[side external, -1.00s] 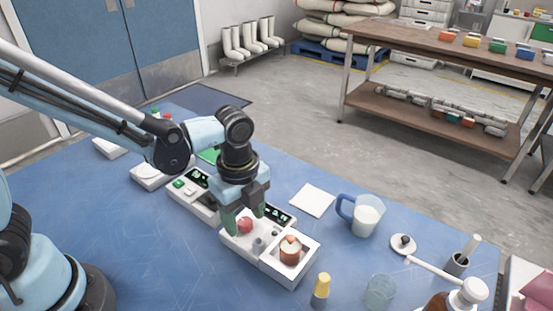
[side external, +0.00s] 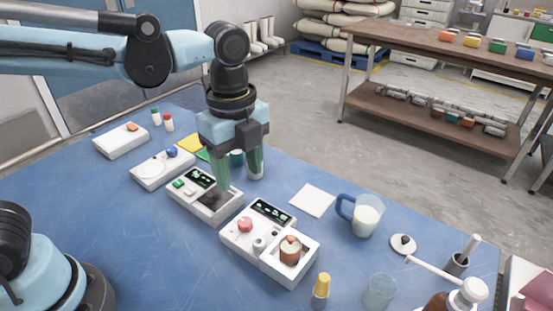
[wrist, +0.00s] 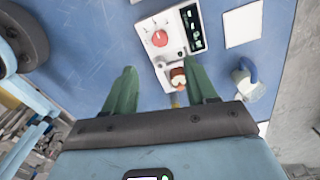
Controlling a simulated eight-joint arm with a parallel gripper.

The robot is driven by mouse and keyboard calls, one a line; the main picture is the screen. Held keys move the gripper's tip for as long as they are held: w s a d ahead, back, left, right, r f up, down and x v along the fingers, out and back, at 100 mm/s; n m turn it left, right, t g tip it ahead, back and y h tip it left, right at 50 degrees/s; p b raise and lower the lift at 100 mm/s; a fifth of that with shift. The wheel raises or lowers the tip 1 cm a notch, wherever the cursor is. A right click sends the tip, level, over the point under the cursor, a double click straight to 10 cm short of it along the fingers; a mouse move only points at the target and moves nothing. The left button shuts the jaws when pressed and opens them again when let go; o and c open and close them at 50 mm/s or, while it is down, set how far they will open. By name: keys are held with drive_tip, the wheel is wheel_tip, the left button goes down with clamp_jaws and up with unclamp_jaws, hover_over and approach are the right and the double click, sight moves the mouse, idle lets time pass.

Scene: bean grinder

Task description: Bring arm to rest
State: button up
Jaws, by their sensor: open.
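My gripper (side external: 240,183) is open and empty, pointing down, raised above the table behind the white grinder unit.
A second white panel unit (side external: 204,195) stands left of the grinder, below my gripper. A white square (side external: 313,200), a blue-handled jug (side external: 366,217), a yellow-capped bottle (side external: 321,288) and a clear glass (side external: 380,291) are to the right.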

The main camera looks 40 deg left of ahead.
drive_tip(key=shift+r, duration=0.15)
drive_tip(key=s+a+f+n+t, duration=0.2)
drive_tip(key=a+n+t, duration=0.5)
drive_tip(key=a+n, duration=0.5)
drive_tip(key=n, duration=0.8)
drive_tip(key=shift+s+a, duration=0.25)
drive_tip(key=shift+a, duration=0.1)
